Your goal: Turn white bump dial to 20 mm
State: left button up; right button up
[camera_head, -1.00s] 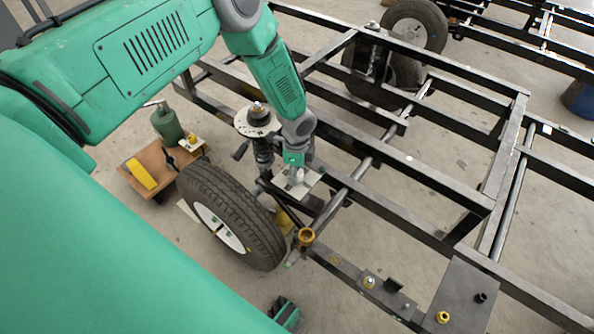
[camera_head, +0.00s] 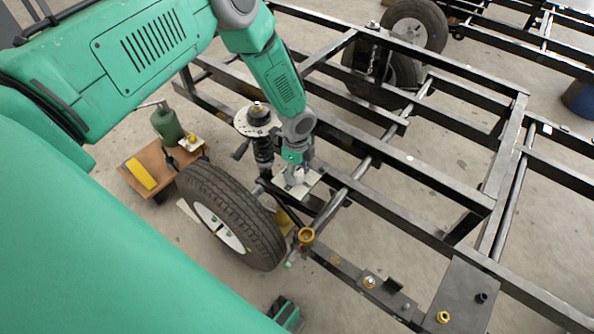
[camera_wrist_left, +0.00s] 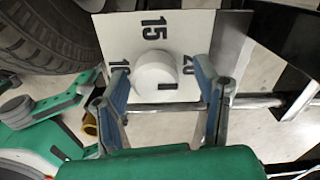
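The white bump dial (camera_wrist_left: 154,70) is a round knob on a pale plate (camera_wrist_left: 110,42) marked 10, 15 and 20. A short black mark sits low on the knob's face, towards the right. My left gripper (camera_wrist_left: 160,72) is open, with one finger on each side of the knob. I cannot tell whether either finger touches it. In the head view my left gripper (camera_head: 296,178) is over the plate (camera_head: 312,180) and hides most of the dial. My right gripper (camera_head: 286,312) shows only partly at the bottom edge, and its fingers are unclear.
A tyre (camera_head: 232,215) stands left of the plate, with a spring strut (camera_head: 263,150) behind it. Dark frame rails (camera_head: 400,220) run to the right. A brown stand (camera_head: 160,165) holds a green bottle (camera_head: 166,122) and a yellow block (camera_head: 141,174).

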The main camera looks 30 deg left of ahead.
aim_at(296, 170)
pick_arm(q)
jog(key=shift+s+f, duration=0.1)
notch_tip(296, 170, up, 12)
dwell(0.6)
dwell(0.4)
